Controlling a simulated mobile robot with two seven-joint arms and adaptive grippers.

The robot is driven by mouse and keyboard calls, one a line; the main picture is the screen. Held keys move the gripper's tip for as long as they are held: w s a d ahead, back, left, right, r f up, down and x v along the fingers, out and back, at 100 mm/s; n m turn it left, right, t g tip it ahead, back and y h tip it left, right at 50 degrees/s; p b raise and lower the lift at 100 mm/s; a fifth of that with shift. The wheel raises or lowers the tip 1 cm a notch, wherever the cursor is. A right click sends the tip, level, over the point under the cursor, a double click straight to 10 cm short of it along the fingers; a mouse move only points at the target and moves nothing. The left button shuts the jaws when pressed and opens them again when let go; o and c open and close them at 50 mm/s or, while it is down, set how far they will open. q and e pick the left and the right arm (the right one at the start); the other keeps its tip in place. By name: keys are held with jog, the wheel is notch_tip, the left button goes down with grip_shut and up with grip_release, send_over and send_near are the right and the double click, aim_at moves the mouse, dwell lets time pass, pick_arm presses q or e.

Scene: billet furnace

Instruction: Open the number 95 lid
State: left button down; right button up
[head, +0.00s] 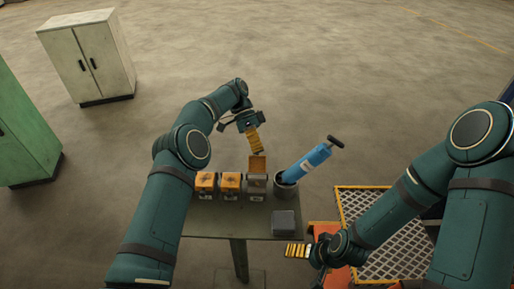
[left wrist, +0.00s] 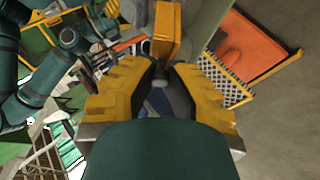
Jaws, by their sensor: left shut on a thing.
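Three small bins stand in a row on the table. The left bin (head: 205,186) and middle bin (head: 230,186) have orange lids lying closed. The right bin (head: 256,189) has its orange lid (head: 257,165) raised upright; the lid also shows in the left wrist view (left wrist: 166,32). The numbers are too small to read, so I cannot tell which is 95. My left gripper (head: 257,150) is just above the raised lid, its yellow fingers (left wrist: 160,80) shut on the lid's grey knob (left wrist: 158,76). My right gripper (head: 297,251) is low by the table's front right; its jaw gap is unclear.
A grey cup (head: 286,188) holding a blue pump-like tool (head: 309,163) stands right of the bins. A grey block (head: 284,222) lies in front of it. An orange-framed mesh platform (head: 398,255) is at right. Cabinets (head: 90,58) stand far left; open floor lies behind.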

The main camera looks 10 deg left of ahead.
pick_arm(q)
jog(key=c, duration=0.9)
grip_release()
jog(key=shift+d, duration=0.15)
jog(key=shift+s+r, duration=0.1)
jog(key=shift+r, duration=0.05)
